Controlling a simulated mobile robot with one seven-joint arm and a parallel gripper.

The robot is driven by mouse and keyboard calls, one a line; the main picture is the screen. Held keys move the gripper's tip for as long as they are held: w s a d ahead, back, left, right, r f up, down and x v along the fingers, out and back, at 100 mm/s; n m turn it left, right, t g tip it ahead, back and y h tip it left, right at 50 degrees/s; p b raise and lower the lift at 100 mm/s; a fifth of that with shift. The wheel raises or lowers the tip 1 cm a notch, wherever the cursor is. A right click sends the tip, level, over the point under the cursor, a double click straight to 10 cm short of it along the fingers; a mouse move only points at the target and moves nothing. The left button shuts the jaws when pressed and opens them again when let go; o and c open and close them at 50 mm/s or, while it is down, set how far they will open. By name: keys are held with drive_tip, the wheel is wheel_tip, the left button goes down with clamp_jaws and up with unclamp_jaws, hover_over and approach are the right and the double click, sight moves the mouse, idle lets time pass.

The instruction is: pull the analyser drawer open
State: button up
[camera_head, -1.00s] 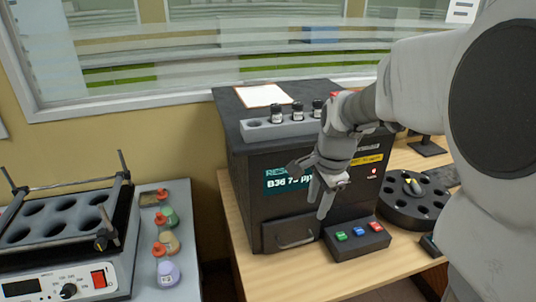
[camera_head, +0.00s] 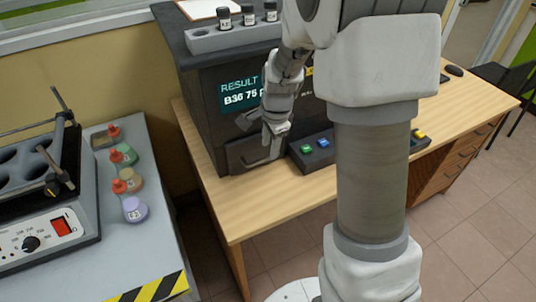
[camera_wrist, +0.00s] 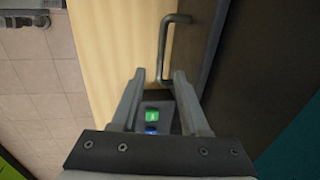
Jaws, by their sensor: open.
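The analyser (camera_head: 210,120) is a dark box with a lit result screen, standing on the wooden desk. Its drawer (camera_head: 236,156) is at the lower left of the front and looks closed. A grey bar handle (camera_head: 262,163) is on the drawer front, partly hidden by my gripper (camera_head: 268,146). In the wrist view my gripper (camera_wrist: 160,74) is open, with its two fingers apart. The handle (camera_wrist: 164,45) extends ahead of the fingers, with its near end between the fingertips. I cannot tell whether a finger touches it.
A button box with a green button (camera_head: 306,150) and a blue one sits right of the drawer. Vials in a grey rack (camera_head: 235,36) stand on the analyser. A left bench (camera_head: 130,262) holds several small bottles. The wooden desk (camera_head: 245,205) is clear before the drawer.

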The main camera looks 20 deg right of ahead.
sight(269, 159)
drive_tip(key=shift+w+f+b, duration=0.15)
drive_tip(key=shift+w+f, duration=0.05)
drive_tip(key=shift+f, duration=0.8)
drive_tip(key=shift+w+f+b, duration=0.15)
drive_tip(key=shift+w+f, duration=0.05)
drive_tip(key=shift+f, duration=0.75)
clamp_jaws()
